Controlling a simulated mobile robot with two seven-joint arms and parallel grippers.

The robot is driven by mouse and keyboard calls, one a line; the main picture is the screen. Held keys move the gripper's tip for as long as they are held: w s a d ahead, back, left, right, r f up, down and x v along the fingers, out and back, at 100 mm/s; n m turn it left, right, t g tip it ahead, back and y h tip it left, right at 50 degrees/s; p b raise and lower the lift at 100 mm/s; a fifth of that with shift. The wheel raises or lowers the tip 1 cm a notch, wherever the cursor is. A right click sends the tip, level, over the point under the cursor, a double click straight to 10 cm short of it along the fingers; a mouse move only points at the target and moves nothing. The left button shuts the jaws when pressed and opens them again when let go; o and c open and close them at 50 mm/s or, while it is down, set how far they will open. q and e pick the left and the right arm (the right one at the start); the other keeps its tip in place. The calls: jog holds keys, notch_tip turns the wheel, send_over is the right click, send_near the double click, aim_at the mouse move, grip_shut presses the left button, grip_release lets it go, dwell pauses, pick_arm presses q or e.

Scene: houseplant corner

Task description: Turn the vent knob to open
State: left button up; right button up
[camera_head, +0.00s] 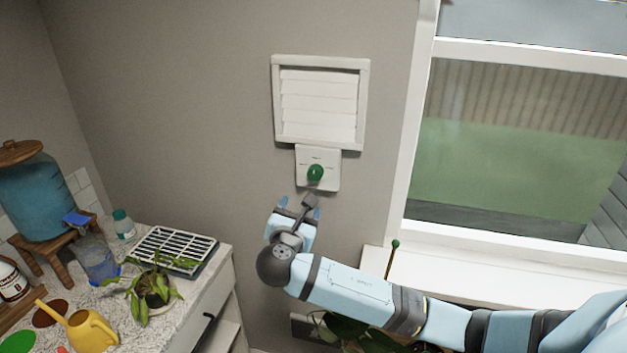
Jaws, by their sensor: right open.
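The vent knob (315,173) is a green knob on a white plate (318,157) on the wall. The plate sits just below the white louvred vent (319,103), whose slats look closed. The marks on the plate are too small to read. My right gripper (299,201) is open and empty, just below the plate and apart from the knob. Its fingers point up toward the knob. My left gripper does not show.
A counter (213,268) at the lower left bears a potted plant (153,289), a drain rack (176,249), a spray bottle (98,262), a yellow watering can (88,331) and a blue water dispenser (40,196). A window (520,150) with a sill is at right. The wall around the knob is clear.

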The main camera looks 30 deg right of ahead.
aim_at(314, 175)
jog(key=p+x, duration=0.1)
jog(key=x, duration=0.3)
jog(key=r+p+x, duration=0.1)
jog(key=x, duration=0.3)
jog(key=p+x, duration=0.1)
jog(key=x, duration=0.3)
jog(key=shift+d+r, duration=0.15)
jog(key=shift+d, duration=0.1)
jog(key=shift+w+d, duration=0.25)
jog(key=shift+d, duration=0.05)
jog(key=shift+w+d, duration=0.2)
jog(key=shift+d, duration=0.05)
jog(key=shift+c, duration=0.5)
jog(key=c, duration=0.8)
